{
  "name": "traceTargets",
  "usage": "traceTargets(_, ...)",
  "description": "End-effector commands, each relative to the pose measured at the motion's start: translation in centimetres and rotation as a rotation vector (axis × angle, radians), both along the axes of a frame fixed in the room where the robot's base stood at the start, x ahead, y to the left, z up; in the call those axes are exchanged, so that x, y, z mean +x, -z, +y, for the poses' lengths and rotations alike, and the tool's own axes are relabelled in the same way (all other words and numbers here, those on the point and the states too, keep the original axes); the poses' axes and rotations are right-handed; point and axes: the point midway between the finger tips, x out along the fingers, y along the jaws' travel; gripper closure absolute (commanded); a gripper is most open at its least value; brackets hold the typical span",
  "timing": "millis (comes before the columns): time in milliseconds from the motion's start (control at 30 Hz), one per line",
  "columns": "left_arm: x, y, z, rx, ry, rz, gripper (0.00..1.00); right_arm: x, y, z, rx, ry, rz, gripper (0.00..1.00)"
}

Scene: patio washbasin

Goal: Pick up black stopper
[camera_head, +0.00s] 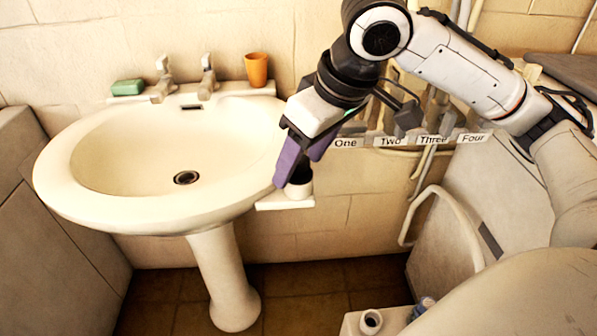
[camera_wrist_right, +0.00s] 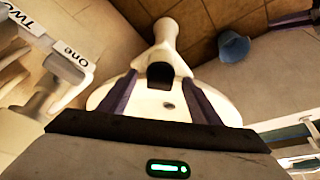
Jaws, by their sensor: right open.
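The black stopper (camera_head: 299,176) sits at the top of a small white cup-like holder (camera_head: 300,190). The holder stands on a small white ledge (camera_head: 272,206) at the basin's right side. My right gripper (camera_head: 298,171), with purple fingers, is open and points down at the stopper, partly covering it in the head view. In the right wrist view the stopper (camera_wrist_right: 160,74) shows as a dark block between the open fingertips (camera_wrist_right: 158,79), with a gap visible on each side. My left gripper is not in view.
The white basin (camera_head: 98,190) has two taps, a green soap (camera_head: 128,87) and an orange cup (camera_head: 256,69) on its back rim. Labelled hooks and pipes (camera_head: 413,140) are on the wall at right. A blue bucket (camera_wrist_right: 234,47) stands on the floor.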

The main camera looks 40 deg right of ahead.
Motion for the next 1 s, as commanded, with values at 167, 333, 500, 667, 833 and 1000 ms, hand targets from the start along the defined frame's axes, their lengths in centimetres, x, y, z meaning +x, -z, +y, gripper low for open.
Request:
traceTargets(167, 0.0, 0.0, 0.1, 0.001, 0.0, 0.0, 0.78, 0.0, -0.1, 0.0, 0.0, 0.0, 0.0, 0.64)
traceTargets(333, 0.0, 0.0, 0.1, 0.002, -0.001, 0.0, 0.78, 0.0, -0.1, 0.0, 0.0, 0.0, -0.001, 0.85)
traceTargets(500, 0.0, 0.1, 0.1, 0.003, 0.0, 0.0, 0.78, 0.0, -0.2, 0.0, 0.0, 0.0, -0.001, 0.85)
traceTargets(667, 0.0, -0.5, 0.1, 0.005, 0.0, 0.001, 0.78, 0.0, -1.8, 0.1, 0.001, -0.001, -0.004, 0.85)
traceTargets(833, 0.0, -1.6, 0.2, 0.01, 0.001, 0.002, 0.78, 0.1, -5.4, 0.1, 0.003, -0.002, -0.005, 0.85)
traceTargets(1000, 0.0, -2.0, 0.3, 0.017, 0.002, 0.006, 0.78, 0.0, -8.4, 0.1, 0.001, -0.001, -0.003, 0.85)
